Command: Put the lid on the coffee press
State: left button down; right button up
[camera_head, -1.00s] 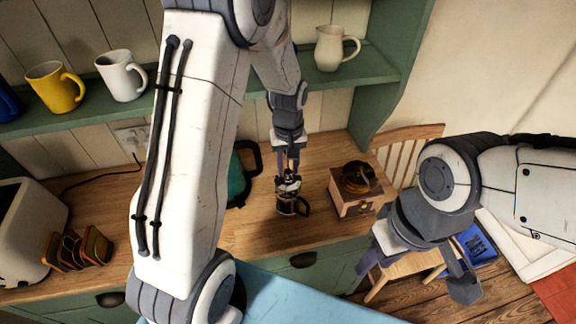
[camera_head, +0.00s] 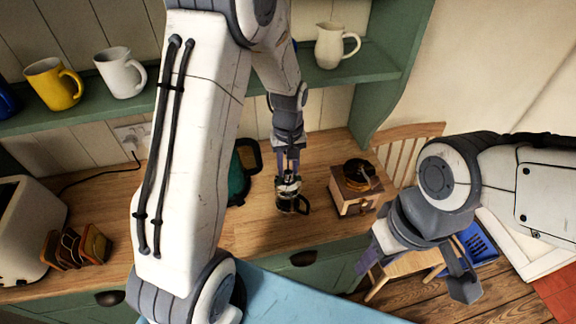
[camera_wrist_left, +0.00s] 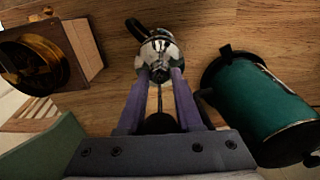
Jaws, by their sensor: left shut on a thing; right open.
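The coffee press (camera_head: 287,205) stands upright on the wooden counter, its dark handle to the right in the head view. In the left wrist view its handle (camera_wrist_left: 134,28) shows beyond the lid. The silver lid (camera_wrist_left: 160,48), with a thin rod and a dark knob, is at my left fingertips. My left gripper (camera_head: 288,172) points down over the press, shut on the lid. The lid (camera_head: 288,184) is at the press's top; I cannot tell whether it is fully seated. My right gripper (camera_head: 416,274) is open and empty, away at the lower right.
A wooden coffee grinder (camera_head: 352,203) stands right of the press. A teal pot (camera_wrist_left: 262,100) stands close on the other side, partly behind my left arm in the head view. Toast (camera_head: 75,248) and a toaster (camera_head: 22,230) are at left. Counter front of the press is clear.

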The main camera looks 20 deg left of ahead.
pick_arm(q)
jog(key=c, duration=0.8)
grip_release()
jog(key=shift+c, duration=0.2)
notch_tip(320, 180, up, 11)
jog(key=p, duration=0.9)
